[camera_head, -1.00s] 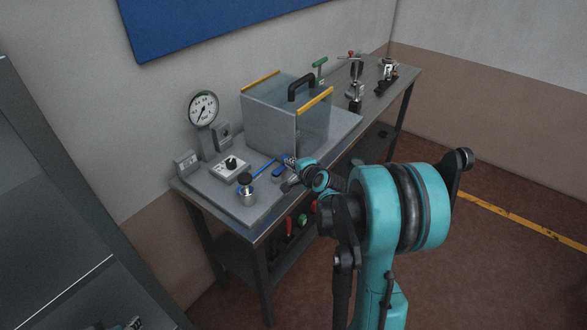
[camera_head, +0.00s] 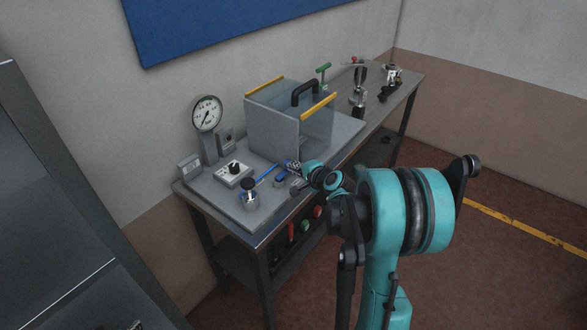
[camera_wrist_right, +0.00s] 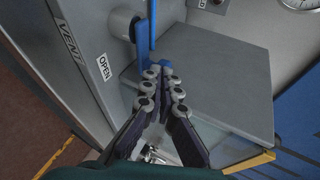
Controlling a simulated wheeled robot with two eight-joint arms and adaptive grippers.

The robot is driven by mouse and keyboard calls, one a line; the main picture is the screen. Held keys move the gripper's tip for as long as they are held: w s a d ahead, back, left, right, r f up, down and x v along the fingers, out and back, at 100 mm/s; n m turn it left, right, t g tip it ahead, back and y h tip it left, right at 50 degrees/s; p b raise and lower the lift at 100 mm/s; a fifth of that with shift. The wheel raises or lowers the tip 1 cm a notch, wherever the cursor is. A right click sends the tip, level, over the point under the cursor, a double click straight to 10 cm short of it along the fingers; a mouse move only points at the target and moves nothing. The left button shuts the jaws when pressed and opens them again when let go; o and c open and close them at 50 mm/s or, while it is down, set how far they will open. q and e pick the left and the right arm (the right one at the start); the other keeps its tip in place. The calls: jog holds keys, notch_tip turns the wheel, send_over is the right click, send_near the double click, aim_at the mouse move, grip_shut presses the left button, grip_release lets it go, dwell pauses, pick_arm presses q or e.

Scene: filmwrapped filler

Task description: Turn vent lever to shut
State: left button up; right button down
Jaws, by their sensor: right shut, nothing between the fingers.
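The blue vent lever (camera_head: 266,175) is at the near side of the grey chamber (camera_head: 290,130) on the bench. In the right wrist view the blue lever (camera_wrist_right: 152,25) sits by a round grey hub (camera_wrist_right: 122,22), beside labels reading VENT and OPEN (camera_wrist_right: 104,67). A blue end piece (camera_wrist_right: 165,67) lies just at my right fingertips; I cannot tell whether they touch. My right gripper (camera_wrist_right: 163,84) is shut with nothing held; in the head view it (camera_head: 294,167) is beside the lever.
A pressure gauge (camera_head: 207,113), a switch box with a black knob (camera_head: 233,173) and a metal weight with a black top (camera_head: 249,196) stand at the bench's left. A dark cabinet (camera_head: 60,215) is at the left.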

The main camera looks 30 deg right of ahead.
aim_at(286, 161)
jog(key=shift+w+d+n+y, duration=0.15)
jog(key=shift+w+n+y, duration=0.1)
jog(key=shift+n+y, duration=0.3)
jog(key=shift+w+d+n+g+y, duration=0.15)
jog(key=shift+w+n+y, duration=0.1)
jog(key=shift+n+y, duration=0.35)
jog(key=shift+w+n+g+y, duration=0.2)
jog(key=shift+n+y, duration=0.25)
jog(key=shift+y, duration=0.2)
jog(key=n+y, duration=0.1)
jog(key=w+n+g+y, duration=0.1)
jog(key=n+y, duration=0.1)
jog(key=w+n+g+y, duration=0.1)
jog(key=shift+n+g+y, duration=0.25)
jog(key=shift+n+y, duration=0.05)
jog(key=shift+w, duration=0.1)
jog(key=shift+w+a, duration=0.45)
jog(key=shift+w, duration=0.3)
jog(key=shift+w+a+p, duration=0.4)
jog(key=shift+w+a, duration=0.35)
jog(key=shift+a, duration=0.05)
jog(key=shift+d, duration=0.1)
jog(key=v, duration=1.2)
